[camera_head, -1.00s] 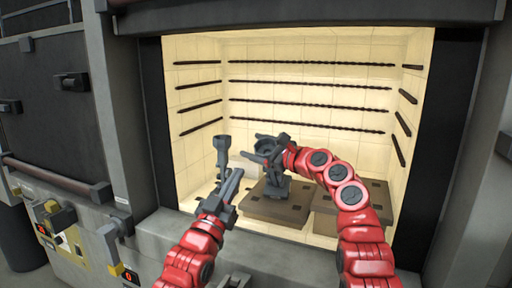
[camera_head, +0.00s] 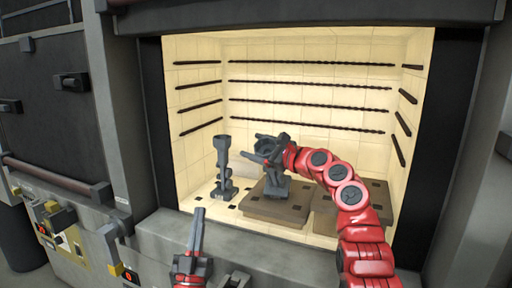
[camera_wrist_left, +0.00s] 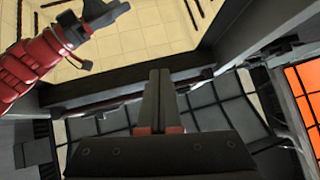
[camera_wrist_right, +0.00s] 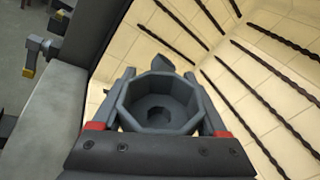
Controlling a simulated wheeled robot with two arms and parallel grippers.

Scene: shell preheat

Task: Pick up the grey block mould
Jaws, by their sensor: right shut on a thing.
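The grey block mould (camera_head: 277,186) stands in the lit chamber, at or just over a brown slab; I cannot tell whether it touches. Its octagonal grey cup (camera_wrist_right: 160,103) fills the middle of the right wrist view. My right gripper (camera_head: 266,147) is shut on the mould near the cup, one finger on each side, and hides part of it. My left gripper (camera_head: 198,213) is shut and empty, in front of the chamber's sill; its fingers lie together in the left wrist view (camera_wrist_left: 160,95).
A slim grey mould (camera_head: 222,170) stands on the chamber floor to the left. The brown slab (camera_head: 272,210) has another slab (camera_head: 325,215) to its right. A pale block (camera_head: 242,165) lies behind. Dark twisted rods (camera_head: 310,82) line the walls. The chamber's upper space is clear.

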